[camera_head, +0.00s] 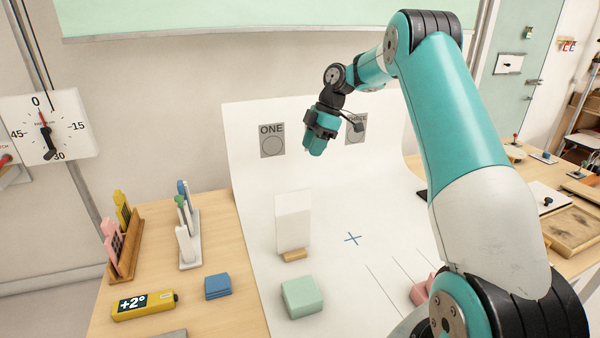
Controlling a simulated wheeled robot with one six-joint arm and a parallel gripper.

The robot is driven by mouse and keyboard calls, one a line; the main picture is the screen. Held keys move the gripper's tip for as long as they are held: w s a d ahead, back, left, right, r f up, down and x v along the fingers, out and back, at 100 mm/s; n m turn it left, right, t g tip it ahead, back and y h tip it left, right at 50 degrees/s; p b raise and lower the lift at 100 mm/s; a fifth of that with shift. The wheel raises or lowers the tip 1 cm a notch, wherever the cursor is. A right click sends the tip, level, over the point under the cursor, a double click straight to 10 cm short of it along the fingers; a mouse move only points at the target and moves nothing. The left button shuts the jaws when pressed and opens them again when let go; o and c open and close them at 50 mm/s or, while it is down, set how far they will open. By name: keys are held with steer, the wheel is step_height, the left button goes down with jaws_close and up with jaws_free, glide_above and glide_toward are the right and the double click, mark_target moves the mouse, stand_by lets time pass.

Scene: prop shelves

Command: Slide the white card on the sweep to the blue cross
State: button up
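The white card (293,218) stands upright on the white sweep (330,300), with a small wooden foot (294,255) at its lower edge. The blue cross (352,239) is marked flat on the sweep, to the right of the card and apart from it. My gripper (317,148) is raised above the sweep, up and to the right of the card, and touches nothing that I can see. Its fingers point down and overlap in this view, so I cannot tell whether they are open or shut.
A pale green block (302,298) sits in front of the card. A pink block (422,290) lies at the right, partly behind my arm. Signs ONE (272,141) and another (356,128) are on the sweep's back. Between card and cross the sweep is clear.

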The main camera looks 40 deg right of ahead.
mark_target(293, 193)
steer(key=p+x, duration=0.4)
steer(key=x, duration=1.1)
steer(key=shift+f, duration=0.2)
jaws_close()
